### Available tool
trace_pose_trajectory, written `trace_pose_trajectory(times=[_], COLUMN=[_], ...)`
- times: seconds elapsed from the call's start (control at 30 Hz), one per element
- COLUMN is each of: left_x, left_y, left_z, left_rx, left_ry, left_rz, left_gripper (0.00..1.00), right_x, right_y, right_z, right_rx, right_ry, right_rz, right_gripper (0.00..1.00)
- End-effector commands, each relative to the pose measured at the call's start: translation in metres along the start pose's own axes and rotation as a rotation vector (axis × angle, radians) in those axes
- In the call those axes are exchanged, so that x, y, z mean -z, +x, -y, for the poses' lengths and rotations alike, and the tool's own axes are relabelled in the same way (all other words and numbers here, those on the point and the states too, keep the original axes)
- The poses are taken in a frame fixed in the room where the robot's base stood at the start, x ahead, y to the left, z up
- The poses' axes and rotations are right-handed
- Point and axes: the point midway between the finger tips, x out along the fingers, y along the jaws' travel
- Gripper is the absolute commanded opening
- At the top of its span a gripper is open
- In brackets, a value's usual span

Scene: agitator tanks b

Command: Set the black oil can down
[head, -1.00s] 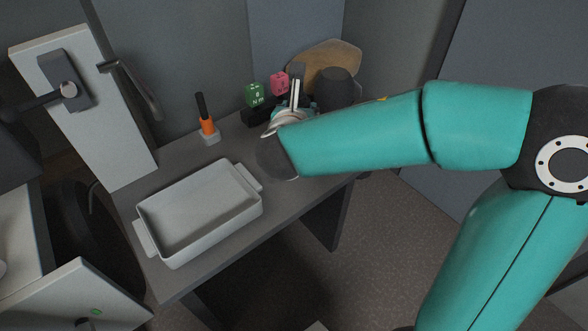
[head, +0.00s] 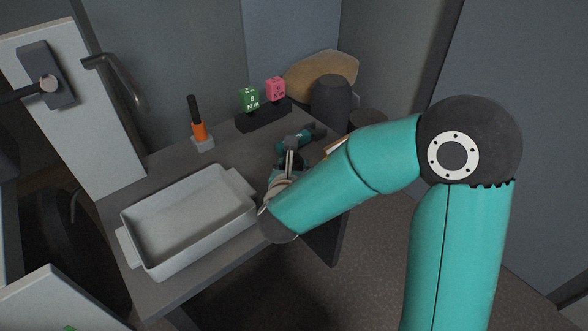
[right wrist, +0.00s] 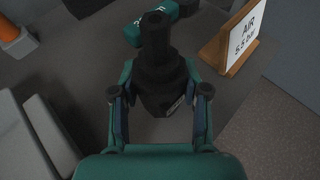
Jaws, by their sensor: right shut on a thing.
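The black oil can (right wrist: 157,65) is between the fingers of my right gripper (right wrist: 160,100) in the right wrist view. It has a narrow dark neck and a wider body. The gripper is shut on it. In the head view my right gripper (head: 287,165) is over the right part of the grey bench (head: 222,150), and my arm hides most of the can there. I cannot tell whether the can's base touches the bench. My left gripper is not in view.
A teal and black tool (head: 300,138) lies just beyond the can. A grey tray (head: 150,265) is to the left. An AIR sign (right wrist: 240,38) stands at the right. Green (head: 249,98) and pink (head: 275,88) blocks and a dark cylinder (head: 331,98) are at the back.

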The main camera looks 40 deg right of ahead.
Motion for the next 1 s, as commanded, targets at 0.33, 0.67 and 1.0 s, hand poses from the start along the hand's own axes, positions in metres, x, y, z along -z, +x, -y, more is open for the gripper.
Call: trace_pose_trajectory(times=[0.33,0.67,1.0], left_x=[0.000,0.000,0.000], left_y=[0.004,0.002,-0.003], left_z=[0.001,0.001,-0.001], left_rx=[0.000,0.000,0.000], left_ry=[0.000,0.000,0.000], left_rz=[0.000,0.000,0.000], left_gripper=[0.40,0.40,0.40], right_x=[0.002,0.001,-0.003], right_y=[0.001,0.001,-0.011], right_z=[0.000,0.000,-0.002], right_rx=[-0.001,-0.001,-0.005], right_ry=[0.001,0.000,-0.001], right_rz=[0.003,0.001,0.002], right_gripper=[0.00,0.70,0.70])
